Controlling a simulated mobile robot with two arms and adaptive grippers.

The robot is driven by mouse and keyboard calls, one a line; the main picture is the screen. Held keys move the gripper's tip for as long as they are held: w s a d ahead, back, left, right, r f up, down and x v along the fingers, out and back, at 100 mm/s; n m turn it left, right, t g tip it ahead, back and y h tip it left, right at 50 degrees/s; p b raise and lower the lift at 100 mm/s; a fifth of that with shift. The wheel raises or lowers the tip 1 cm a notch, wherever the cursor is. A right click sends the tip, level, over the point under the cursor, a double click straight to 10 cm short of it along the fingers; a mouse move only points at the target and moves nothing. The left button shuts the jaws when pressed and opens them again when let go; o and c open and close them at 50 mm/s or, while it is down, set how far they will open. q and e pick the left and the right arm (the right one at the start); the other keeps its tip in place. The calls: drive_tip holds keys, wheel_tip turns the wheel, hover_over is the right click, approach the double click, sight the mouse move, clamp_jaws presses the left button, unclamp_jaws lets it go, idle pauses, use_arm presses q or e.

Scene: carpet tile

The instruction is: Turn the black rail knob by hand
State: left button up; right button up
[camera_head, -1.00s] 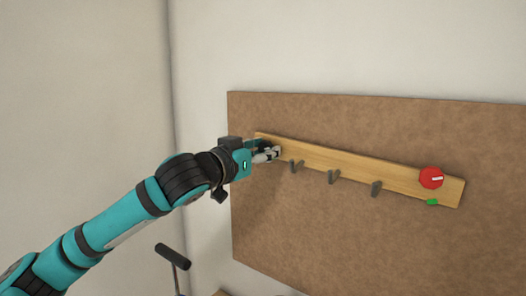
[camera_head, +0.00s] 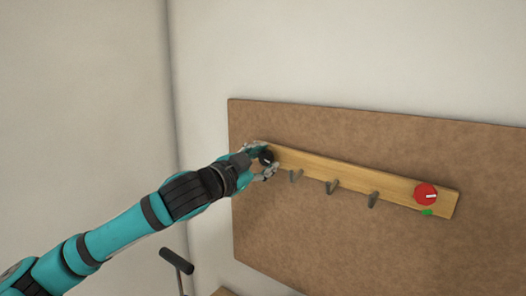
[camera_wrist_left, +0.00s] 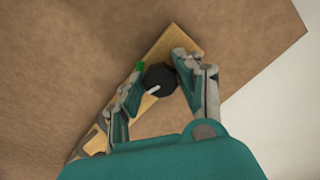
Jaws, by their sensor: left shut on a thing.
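The black knob (camera_head: 266,158) sits at the left end of a wooden rail (camera_head: 330,174). My left gripper (camera_head: 264,161) reaches it from the left and is shut on it, one finger on each side. In the left wrist view the black knob (camera_wrist_left: 160,77) shows between the fingertips of the left gripper (camera_wrist_left: 157,79). Its white pointer line is directed toward the lower left of that view. A green mark (camera_wrist_left: 140,66) shows beside the left finger. My right gripper is not in view.
The rail hangs on a brown board (camera_head: 330,240) and carries several grey hooks (camera_head: 331,187). A red knob (camera_head: 425,194) with a green mark (camera_head: 427,212) is at its right end. A black handle on a rod (camera_head: 176,261) stands below my left arm.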

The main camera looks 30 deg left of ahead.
use_arm(q)
drive_tip(key=m+p, duration=0.3)
drive_tip(key=m, duration=0.2)
drive_tip(key=shift+r+p, duration=0.15)
drive_tip(key=shift+p, duration=0.2)
drive_tip(key=shift+m+p, duration=0.7)
drive_tip(key=shift+m, duration=0.5)
drive_tip(key=o, duration=1.1)
drive_tip(key=shift+o, duration=0.2)
